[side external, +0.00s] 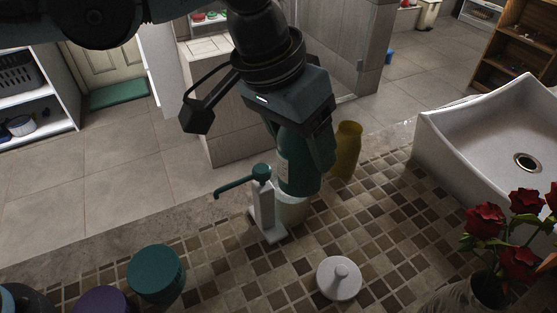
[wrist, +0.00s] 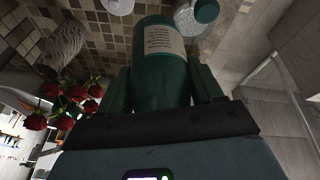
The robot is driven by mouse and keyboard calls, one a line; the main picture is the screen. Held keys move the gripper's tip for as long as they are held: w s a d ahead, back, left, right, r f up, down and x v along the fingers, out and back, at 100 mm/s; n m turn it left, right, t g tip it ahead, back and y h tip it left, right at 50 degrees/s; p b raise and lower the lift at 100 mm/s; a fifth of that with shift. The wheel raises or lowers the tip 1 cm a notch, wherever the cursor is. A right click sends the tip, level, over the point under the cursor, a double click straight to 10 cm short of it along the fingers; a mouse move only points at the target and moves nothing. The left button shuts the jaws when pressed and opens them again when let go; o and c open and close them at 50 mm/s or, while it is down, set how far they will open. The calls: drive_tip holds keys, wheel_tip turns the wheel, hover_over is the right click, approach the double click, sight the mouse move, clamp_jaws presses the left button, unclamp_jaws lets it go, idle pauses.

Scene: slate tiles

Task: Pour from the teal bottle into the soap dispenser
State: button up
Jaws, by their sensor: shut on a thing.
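My gripper (side external: 302,172) is shut on the teal bottle (side external: 287,155), which has a pale label. In the wrist view the bottle (wrist: 160,75) lies between the two fingers, label facing the camera. Its mouth is not visible, and its tilt is hard to judge. The soap dispenser (side external: 263,207), a white post with a teal pump head and a spout pointing left, stands on the tiled counter just left of the bottle. A pale vessel (side external: 293,210) shows under the bottle, beside the dispenser; I cannot tell whether they are joined or touching.
A yellow vase (side external: 348,150) stands close behind the gripper, to the right. A white knobbed lid (side external: 339,279) lies on the counter in front. A teal jar (side external: 156,272) and a purple one (side external: 103,301) are front left. The sink (side external: 480,150) and red roses (side external: 505,235) are right.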

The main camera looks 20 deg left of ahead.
sight(300, 174)
drive_tip(key=shift+r+g, duration=0.1)
drive_tip(key=shift+g, duration=0.2)
drive_tip(key=shift+s+d+f+g+h, duration=0.1)
drive_tip(key=shift+s+f+g+h, duration=0.15)
drive_tip(key=shift+f+g, duration=0.45)
drive_tip(key=shift+s+d+f+g+h, duration=0.1)
drive_tip(key=shift+f+g+h, duration=0.2)
drive_tip(key=shift+f, duration=0.65)
drive_tip(key=shift+s+f+n+g+h, duration=0.2)
drive_tip(key=shift+f+n+g+h, duration=0.3)
drive_tip(key=shift+f+g, duration=0.45)
idle(0.4)
